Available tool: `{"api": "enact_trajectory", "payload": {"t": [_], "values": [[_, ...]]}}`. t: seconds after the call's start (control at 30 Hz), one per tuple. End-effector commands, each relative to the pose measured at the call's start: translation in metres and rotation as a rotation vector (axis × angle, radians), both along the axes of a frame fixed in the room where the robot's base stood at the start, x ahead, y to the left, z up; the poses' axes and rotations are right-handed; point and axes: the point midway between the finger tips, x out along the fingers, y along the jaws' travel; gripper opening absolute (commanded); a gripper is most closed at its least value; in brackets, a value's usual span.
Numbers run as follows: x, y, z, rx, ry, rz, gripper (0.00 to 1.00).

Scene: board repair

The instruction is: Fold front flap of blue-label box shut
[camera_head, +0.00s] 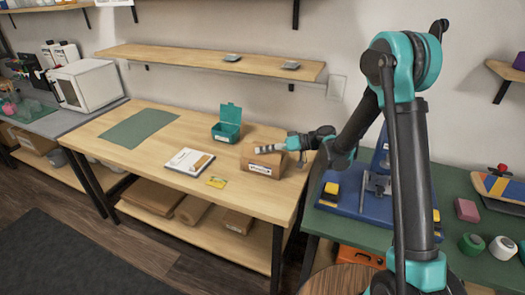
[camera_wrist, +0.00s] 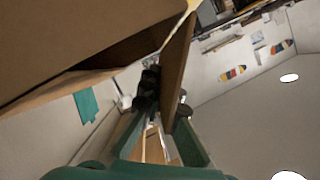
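The cardboard box (camera_head: 262,168) stands near the right end of the wooden workbench, with a small white label with dark print on its front. I cannot make out any blue on it. My gripper (camera_head: 272,149) is at the top of this box, coming from the right, and hides part of its top. In the wrist view the box (camera_wrist: 60,35) fills the upper left, and a thin cardboard flap (camera_wrist: 177,60) stands out from it. The flap runs down between the dark fingertips of my gripper (camera_wrist: 165,105). Whether they press on it is unclear.
A green mat (camera_head: 140,128) is farther left. A blue fixture (camera_head: 360,195) stands on the right-hand green table. A shelf (camera_head: 200,60) hangs above.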

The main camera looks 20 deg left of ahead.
Motion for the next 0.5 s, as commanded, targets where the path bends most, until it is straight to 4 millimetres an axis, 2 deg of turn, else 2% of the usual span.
{"api": "enact_trajectory", "payload": {"t": [0.3, 0.5], "values": [[0.011, -0.001, -0.011, 0.023, 0.304, 0.000, 0.00], [0.012, -0.001, -0.013, 0.027, 0.388, 0.001, 0.00]]}}
